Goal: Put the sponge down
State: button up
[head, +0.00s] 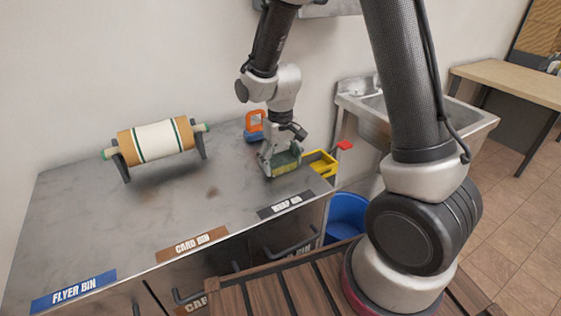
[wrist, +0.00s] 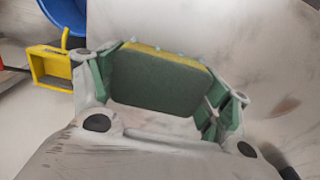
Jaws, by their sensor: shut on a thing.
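The sponge (wrist: 160,82) is a block with a dark green face and a yellow layer along its far edge. My gripper (head: 281,160) is shut on it, with green finger pads at both ends of the sponge in the wrist view. In the head view the sponge (head: 285,169) is at the gripper's lower end, low over the right part of the grey metal counter (head: 180,205). I cannot tell whether its underside touches the counter.
A yellow open-framed object (head: 322,163) is just right of my gripper, and an orange and blue object (head: 254,127) is behind it. A striped roller (head: 157,141) stands on the left. A blue bucket (head: 346,213) and a sink (head: 370,112) are beyond the right edge. The front middle is clear.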

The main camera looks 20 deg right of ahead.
aim_at(281, 158)
jog(key=shift+f, duration=0.2)
jog(key=o, duration=1.3)
jog(key=shift+c, duration=0.2)
notch_tip(281, 158, up, 12)
jog(key=r, duration=0.1)
jog(key=s+d+r+m+t, duration=0.1)
jog(key=s+d+r, duration=0.4)
jog(key=s, duration=0.5)
jog(key=s+d+r+m+t, duration=0.1)
jog(key=s+d+r+t, duration=0.2)
jog(key=s+d+r, duration=0.3)
jog(key=s+d, duration=0.3)
jog(key=s, duration=0.1)
jog(key=shift+d+r, duration=0.2)
jog(key=shift+d, duration=0.2)
